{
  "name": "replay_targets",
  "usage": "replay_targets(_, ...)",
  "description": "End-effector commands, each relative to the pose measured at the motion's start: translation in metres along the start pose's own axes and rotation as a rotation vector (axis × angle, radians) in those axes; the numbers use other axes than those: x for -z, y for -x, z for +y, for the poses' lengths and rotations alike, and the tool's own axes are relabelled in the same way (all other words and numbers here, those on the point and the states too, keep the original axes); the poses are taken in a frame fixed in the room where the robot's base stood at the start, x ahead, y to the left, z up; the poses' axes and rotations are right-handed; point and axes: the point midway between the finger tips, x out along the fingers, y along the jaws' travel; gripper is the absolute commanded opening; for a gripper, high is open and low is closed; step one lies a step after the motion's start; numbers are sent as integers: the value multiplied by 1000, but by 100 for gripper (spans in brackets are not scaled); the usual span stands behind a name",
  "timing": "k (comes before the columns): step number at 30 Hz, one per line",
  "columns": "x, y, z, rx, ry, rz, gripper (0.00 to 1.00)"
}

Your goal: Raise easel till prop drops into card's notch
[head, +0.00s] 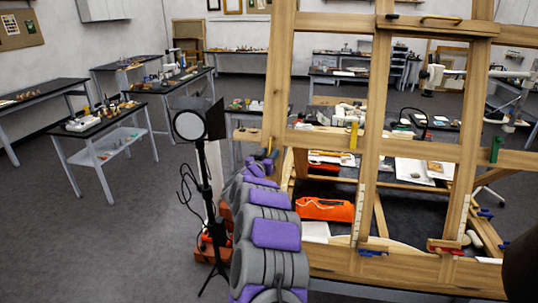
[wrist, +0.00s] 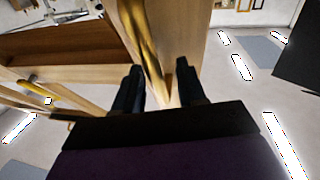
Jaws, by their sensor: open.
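The large wooden easel (head: 372,130) fills the right half of the head view, with tall uprights and crossbars. My gripper (wrist: 162,88) shows in the wrist view as two dark fingers, apart, with a wooden member (wrist: 186,40) of the easel just beyond and between their tips. I cannot tell whether they touch it. A brass-coloured strip (wrist: 143,42) runs along the wood there. In the head view my arm reaches forward to the easel's left upright (head: 281,75); the fingers are too small to make out. I cannot pick out the prop, the card or its notch.
A black lamp on a stand (head: 190,126) stands close left of my arm, with a loose cable. An orange bag (head: 324,210) lies behind the easel's lower part. A bench with small objects (head: 88,121) stands at left. The floor at left is open.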

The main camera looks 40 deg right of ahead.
Motion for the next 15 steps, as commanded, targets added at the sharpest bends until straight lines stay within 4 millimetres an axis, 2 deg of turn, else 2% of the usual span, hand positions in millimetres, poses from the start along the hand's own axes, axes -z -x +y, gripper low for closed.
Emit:
replay_targets(10, -1, -4, 1, -1, 1, -1, 40)
replay_targets(15, -1, -3, 1, 0, 1, -2, 24)
